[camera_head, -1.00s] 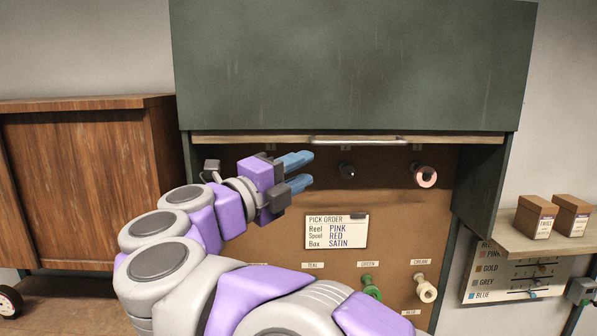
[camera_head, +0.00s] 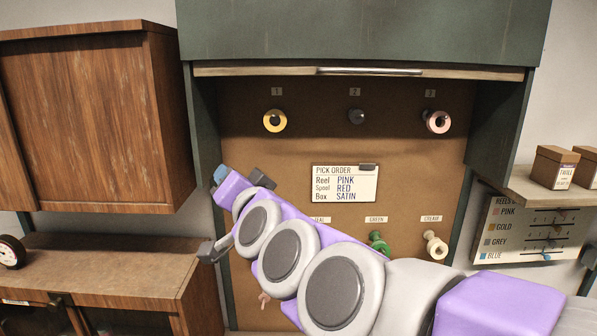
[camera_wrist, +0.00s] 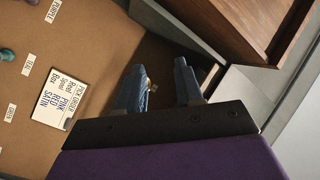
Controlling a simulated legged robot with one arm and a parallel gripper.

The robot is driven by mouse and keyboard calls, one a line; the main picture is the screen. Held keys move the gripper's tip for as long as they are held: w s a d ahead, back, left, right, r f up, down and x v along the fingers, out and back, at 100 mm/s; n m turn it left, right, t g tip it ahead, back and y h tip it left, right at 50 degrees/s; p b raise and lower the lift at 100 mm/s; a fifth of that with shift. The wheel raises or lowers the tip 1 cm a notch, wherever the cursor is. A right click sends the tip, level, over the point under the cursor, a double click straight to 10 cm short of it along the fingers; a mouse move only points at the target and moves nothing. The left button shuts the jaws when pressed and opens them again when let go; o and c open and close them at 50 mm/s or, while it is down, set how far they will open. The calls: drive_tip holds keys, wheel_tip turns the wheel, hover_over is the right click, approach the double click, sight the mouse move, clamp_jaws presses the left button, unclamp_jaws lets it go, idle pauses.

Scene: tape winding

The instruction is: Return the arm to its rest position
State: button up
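My gripper (camera_head: 218,178) is at the left of the head view, in front of the pegboard's left edge, with only part of a blue finger showing past the purple hand. In the wrist view my gripper (camera_wrist: 160,82) shows two blue fingers standing apart. A small yellow bit (camera_wrist: 153,87) shows between them, and I cannot tell whether it is the reel behind. My purple and grey arm is bent across the lower middle and right of the head view.
The brown pegboard (camera_head: 290,160) carries a yellow reel (camera_head: 275,121), a pink reel (camera_head: 437,121), a green spool (camera_head: 379,243), a cream spool (camera_head: 435,244) and the order card (camera_head: 345,183). A wooden cabinet (camera_head: 85,115) is close left of my gripper. Boxes (camera_head: 553,167) stand on the right shelf.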

drive_tip(key=s+d+f+n+g+h+b, duration=0.1)
drive_tip(key=s+d+f+g+b, duration=0.25)
drive_tip(key=f, duration=0.65)
drive_tip(key=s+d+f+n+g+h, duration=0.2)
drive_tip(key=s+d+f+g, duration=0.15)
drive_tip(key=s+f, duration=0.45)
drive_tip(key=s+d+f+n+g+h+b, duration=0.1)
drive_tip(key=s+d+f+g+b, duration=0.3)
drive_tip(key=f, duration=0.9)
drive_tip(key=s+d+f+g+h+b, duration=0.1)
drive_tip(key=s+d+f+g+h, duration=0.1)
drive_tip(key=s+d+f, duration=0.4)
drive_tip(key=s+d+f+g+h, duration=0.2)
drive_tip(key=s+d+f+g, duration=0.2)
drive_tip(key=s, duration=0.9)
drive_tip(key=d+f, duration=0.2)
drive_tip(key=d, duration=0.2)
drive_tip(key=shift+d+f+m+g+b, duration=0.2)
drive_tip(key=shift+f+m+g+b, duration=0.1)
drive_tip(key=shift+m+b, duration=0.1)
